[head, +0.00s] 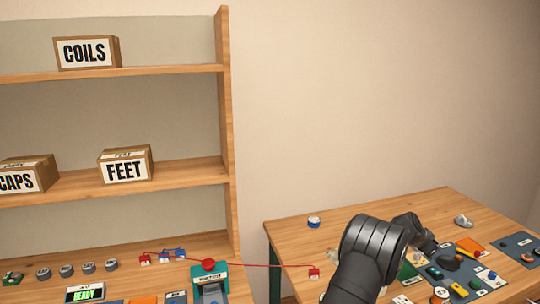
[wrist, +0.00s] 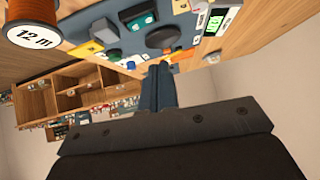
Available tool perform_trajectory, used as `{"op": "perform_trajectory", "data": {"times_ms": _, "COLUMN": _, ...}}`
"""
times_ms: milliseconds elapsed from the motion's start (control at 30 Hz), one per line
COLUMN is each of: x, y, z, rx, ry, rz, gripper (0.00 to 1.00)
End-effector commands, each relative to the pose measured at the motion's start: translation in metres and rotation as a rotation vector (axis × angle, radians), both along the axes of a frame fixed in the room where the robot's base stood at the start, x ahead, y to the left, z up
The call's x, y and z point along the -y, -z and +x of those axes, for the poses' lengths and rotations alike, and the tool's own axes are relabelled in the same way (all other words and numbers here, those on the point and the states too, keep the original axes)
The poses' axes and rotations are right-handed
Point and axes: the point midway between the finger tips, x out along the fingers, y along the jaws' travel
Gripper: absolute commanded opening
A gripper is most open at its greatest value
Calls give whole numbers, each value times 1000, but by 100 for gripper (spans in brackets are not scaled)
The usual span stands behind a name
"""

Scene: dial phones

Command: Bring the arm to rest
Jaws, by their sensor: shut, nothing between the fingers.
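My dark arm reaches in from the bottom of the head view, over the right-hand table (head: 300,233). My gripper (wrist: 161,85) shows in the wrist view as two blue-grey fingers close together, with nothing between them. The fingers point toward a blue-grey board (wrist: 130,35) carrying a large dark round part and several coloured parts. I cannot tell from these views how far the fingertips are from the board. In the head view the fingertips cannot be made out.
Boards with coloured parts (head: 515,247) lie on the right-hand table. A red cord runs to a red block (head: 314,273). A wooden shelf (head: 228,130) holds labelled boxes such as COILS (head: 86,52) and FEET (head: 126,164). A 12 m spool (wrist: 34,28) shows in the wrist view.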

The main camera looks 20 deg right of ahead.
Motion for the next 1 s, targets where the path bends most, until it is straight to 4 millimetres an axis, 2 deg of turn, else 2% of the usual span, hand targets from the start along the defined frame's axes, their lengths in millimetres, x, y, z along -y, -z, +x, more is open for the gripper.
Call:
{"op": "perform_trajectory", "data": {"times_ms": 300, "x": -37, "y": -38, "z": 2, "rx": 1, "ry": -1, "rz": -1, "gripper": 0}}
{"op": "perform_trajectory", "data": {"times_ms": 400, "x": -22, "y": -20, "z": 0, "rx": -1, "ry": 1, "rz": 2, "gripper": 0}}
{"op": "perform_trajectory", "data": {"times_ms": 700, "x": 10, "y": 11, "z": -1, "rx": 0, "ry": 1, "rz": 1, "gripper": 0}}
{"op": "perform_trajectory", "data": {"times_ms": 1000, "x": 26, "y": 26, "z": -1, "rx": 1, "ry": 0, "rz": 0, "gripper": 0}}
